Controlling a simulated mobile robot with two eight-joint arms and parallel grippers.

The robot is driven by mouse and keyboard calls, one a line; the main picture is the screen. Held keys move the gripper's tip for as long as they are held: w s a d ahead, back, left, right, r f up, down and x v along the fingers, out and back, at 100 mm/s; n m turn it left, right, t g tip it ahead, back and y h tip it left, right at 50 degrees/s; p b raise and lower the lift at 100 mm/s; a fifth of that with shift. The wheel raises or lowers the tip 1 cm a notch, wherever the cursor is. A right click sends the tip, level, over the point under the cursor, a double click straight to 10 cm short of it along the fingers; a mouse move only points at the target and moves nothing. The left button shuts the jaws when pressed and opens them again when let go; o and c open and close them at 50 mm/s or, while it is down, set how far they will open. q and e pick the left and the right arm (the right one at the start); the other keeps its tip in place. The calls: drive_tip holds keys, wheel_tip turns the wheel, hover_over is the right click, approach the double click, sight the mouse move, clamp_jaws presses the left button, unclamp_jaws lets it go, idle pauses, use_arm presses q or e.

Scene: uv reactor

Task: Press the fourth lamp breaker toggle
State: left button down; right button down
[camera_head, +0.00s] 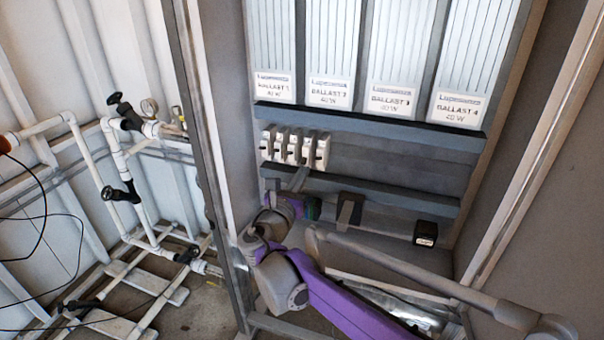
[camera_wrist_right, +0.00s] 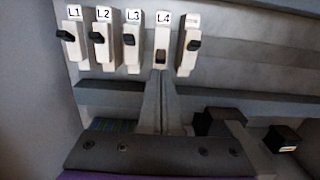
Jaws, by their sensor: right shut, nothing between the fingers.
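A row of white breakers with black toggles is mounted in the cabinet. In the right wrist view the labels read L1 (camera_wrist_right: 72,40), L2 (camera_wrist_right: 103,42), L3 (camera_wrist_right: 132,45) and L4 (camera_wrist_right: 162,42). The black toggle of L4 (camera_wrist_right: 160,59) sits low on its body, while the neighbouring toggles stick out higher up. My right gripper (camera_wrist_right: 158,76) is shut and empty, its tips just below the L4 toggle; I cannot tell whether they touch. In the head view my right gripper (camera_head: 300,174) points up at the breaker row (camera_head: 294,148). My left gripper is not in view.
Ballast panels (camera_head: 393,98) are above. The cabinet's left post (camera_head: 205,150) stands near my arm; pipes (camera_head: 125,185) lie left.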

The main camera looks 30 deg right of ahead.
drive_tip(key=shift+r, duration=0.5)
drive_tip(key=r+g+y+p, duration=0.1)
drive_tip(key=y+p, duration=0.1)
drive_tip(key=g+y+p, duration=0.2)
drive_tip(key=a+r+g+y+p, duration=0.1)
drive_tip(key=g+y+p, duration=0.1)
drive_tip(key=shift+s+r+p, duration=0.35)
drive_tip(key=shift+s+p, duration=0.05)
idle(0.4)
